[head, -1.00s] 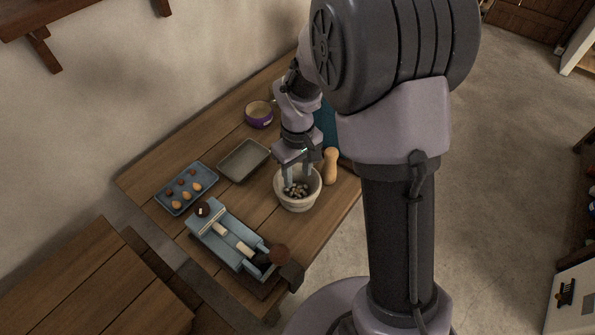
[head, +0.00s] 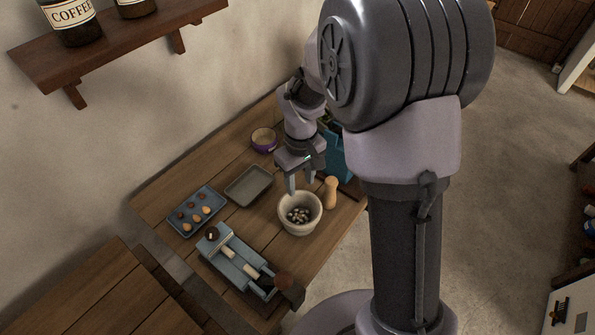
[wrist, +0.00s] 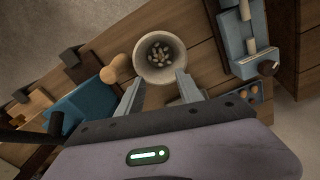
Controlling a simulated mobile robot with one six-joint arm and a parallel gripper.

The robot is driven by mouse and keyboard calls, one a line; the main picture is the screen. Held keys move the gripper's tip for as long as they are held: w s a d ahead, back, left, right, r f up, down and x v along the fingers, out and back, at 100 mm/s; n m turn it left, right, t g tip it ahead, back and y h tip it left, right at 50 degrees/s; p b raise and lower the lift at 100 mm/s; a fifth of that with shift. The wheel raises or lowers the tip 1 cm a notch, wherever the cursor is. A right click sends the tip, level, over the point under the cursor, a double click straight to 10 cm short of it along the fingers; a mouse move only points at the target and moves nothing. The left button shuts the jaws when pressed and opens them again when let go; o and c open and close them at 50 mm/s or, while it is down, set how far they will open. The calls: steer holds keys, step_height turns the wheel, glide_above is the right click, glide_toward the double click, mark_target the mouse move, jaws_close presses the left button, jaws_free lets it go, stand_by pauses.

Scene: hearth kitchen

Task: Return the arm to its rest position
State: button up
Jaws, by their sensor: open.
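My gripper (head: 302,184) is open and empty, its two fingers pointing down just above and behind the stone bowl (head: 287,220). In the wrist view my gripper (wrist: 158,92) shows its fingers spread apart with nothing between them. The bowl, which also shows in the wrist view (wrist: 141,72), stands upright on the wooden table (head: 165,203) and holds several small pale and dark pieces. My arm reaches out over the table from the right. No rest position is marked in these views.
A wooden pestle-like piece (head: 331,192) stands right of the bowl. A shelf (head: 120,50) hangs on the wall.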

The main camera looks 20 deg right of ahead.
steer(key=s+a+r+m+t+b, duration=0.2)
steer(key=s+r+m+t+b, duration=0.15)
steer(key=s+r, duration=0.6)
steer(key=s+a+r+m+t+y+b, duration=0.2)
steer(key=s+r+m, duration=0.2)
steer(key=s, duration=0.5)
steer(key=shift+s+r+m, duration=0.25)
steer(key=shift+r+m, duration=0.05)
steer(key=shift+m, duration=0.25)
steer(key=shift+d, duration=0.1)
